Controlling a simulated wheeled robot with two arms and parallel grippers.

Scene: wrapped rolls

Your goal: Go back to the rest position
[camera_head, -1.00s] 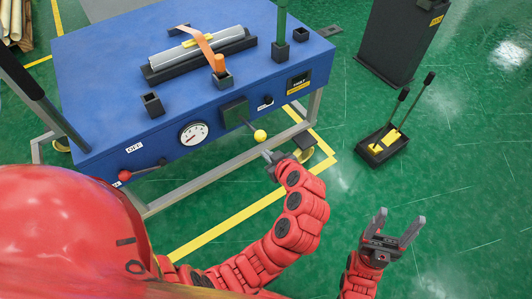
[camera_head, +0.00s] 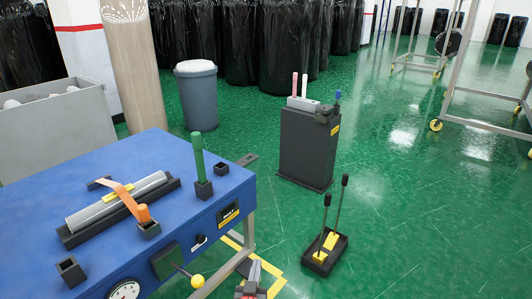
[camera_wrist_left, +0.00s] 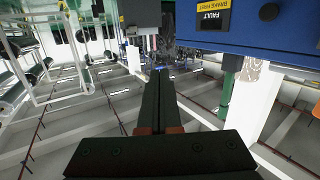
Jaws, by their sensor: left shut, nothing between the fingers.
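My left gripper (camera_head: 254,270) shows at the bottom edge of the head view, just right of the yellow ball knob (camera_head: 197,281) and apart from it. Its fingers are together and empty in the left wrist view (camera_wrist_left: 161,80). The blue bench (camera_head: 110,189) stands at the left, with a grey roll in a black cradle and an orange strap (camera_head: 124,193) over it. The bench's fault panel (camera_wrist_left: 212,18) is close by at the top of the left wrist view. My right gripper is outside both views.
A black tray with two upright levers (camera_head: 320,262) stands on the floor right of the bench. A dark pedestal (camera_head: 305,150) and a grey bin (camera_head: 197,100) stand behind. Metal frames (camera_head: 480,70) stand far right.

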